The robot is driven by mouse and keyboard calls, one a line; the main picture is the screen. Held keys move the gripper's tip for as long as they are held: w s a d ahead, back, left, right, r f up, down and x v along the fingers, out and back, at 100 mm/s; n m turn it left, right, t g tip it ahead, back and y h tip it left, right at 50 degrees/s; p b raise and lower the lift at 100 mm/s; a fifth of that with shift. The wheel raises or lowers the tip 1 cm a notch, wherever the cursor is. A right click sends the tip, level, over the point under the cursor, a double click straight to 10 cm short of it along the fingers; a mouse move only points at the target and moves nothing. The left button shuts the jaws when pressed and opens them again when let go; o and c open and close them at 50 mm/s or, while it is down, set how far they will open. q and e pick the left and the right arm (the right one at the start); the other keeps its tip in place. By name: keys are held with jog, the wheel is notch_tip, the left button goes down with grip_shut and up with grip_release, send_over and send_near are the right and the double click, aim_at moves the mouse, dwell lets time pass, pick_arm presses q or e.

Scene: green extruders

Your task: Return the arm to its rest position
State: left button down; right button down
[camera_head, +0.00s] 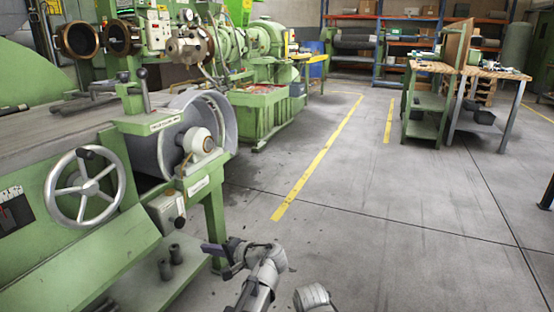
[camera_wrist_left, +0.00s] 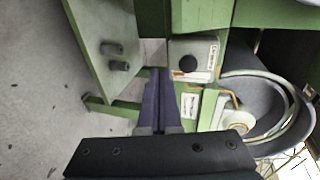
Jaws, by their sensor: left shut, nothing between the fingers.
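My left arm (camera_head: 262,275) comes up from the bottom edge of the head view. My left gripper (camera_head: 212,249) is in front of the green machine's near leg, over the floor. In the left wrist view the two dark fingers (camera_wrist_left: 158,75) lie together, shut and empty. They point toward the machine's lower shelf and a small grey switch box (camera_wrist_left: 193,60), apart from both as far as I can tell. My right gripper is not in view.
The green machine (camera_head: 130,240) with a handwheel (camera_head: 85,187) and a grey drum (camera_head: 220,110) stands close at left. Two short posts (camera_head: 168,262) stand on its lower shelf. Grey floor (camera_head: 400,220) is open ahead and right. A workbench (camera_head: 470,70) stands far right.

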pick_arm(q)
jog(key=s+f+n+g+h, duration=0.25)
jog(key=s+f+h, duration=0.35)
jog(key=s+f, duration=0.3)
jog(key=s+d+f+n+g+h, duration=0.2)
jog(key=s+d+f+g+h, duration=0.1)
jog(key=s+d+f+h, duration=0.35)
jog(key=s+d+r+m+p, duration=0.4)
jog(key=s+d+r+p, duration=0.1)
jog(key=d+r+p, duration=0.65)
notch_tip(320, 180, up, 36)
jog(key=p, duration=3.6)
jog(key=shift+d+r+g, duration=0.2)
jog(key=shift+g, duration=0.15)
jog(key=shift+a, duration=0.15)
